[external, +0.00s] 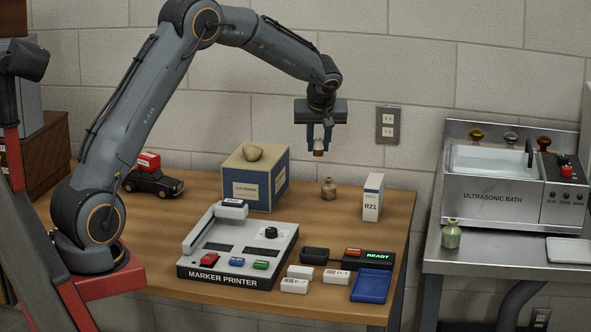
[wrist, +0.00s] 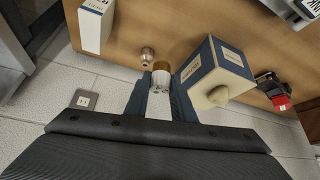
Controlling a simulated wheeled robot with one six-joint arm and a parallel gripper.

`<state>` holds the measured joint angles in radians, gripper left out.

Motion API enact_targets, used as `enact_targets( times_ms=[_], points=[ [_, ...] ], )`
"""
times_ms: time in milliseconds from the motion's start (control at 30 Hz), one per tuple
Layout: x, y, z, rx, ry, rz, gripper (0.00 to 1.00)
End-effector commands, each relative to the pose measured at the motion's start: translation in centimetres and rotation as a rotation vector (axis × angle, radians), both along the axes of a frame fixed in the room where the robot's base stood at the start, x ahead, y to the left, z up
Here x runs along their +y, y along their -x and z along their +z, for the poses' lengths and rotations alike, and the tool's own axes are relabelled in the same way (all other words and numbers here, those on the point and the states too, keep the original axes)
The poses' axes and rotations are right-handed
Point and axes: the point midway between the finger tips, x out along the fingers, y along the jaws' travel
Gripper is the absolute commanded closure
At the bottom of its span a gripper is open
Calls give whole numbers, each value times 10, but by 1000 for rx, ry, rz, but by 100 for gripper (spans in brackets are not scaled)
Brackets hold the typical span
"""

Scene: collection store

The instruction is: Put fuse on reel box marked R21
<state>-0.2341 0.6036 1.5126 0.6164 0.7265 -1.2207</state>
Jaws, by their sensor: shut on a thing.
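My gripper (external: 319,140) is raised above the back of the wooden table, pointing down and shut on the fuse. The fuse (wrist: 160,77) is a small pale cylinder with a brown-gold end, between the two fingers in the wrist view. Its brassy lower end (external: 319,153) shows below the fingers in the external view. The reel box marked R21 (external: 372,197) is a white upright box with a grey side, at the table's right rear. It is lower and to the right of my gripper in the external view. The box also shows at the upper left in the wrist view (wrist: 92,30).
A blue and cream box (external: 255,178) with a lump on top stands further left. The marker printer (external: 240,248), small white boxes and a blue tray (external: 371,286) occupy the front.

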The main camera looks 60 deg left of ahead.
Motion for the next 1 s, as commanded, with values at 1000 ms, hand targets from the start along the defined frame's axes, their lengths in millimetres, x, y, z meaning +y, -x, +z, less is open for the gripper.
enact_targets(
  times_ms=[1000],
  points=[
    [-75, -125, -46, -12, -13, -477, 99]
  ],
)
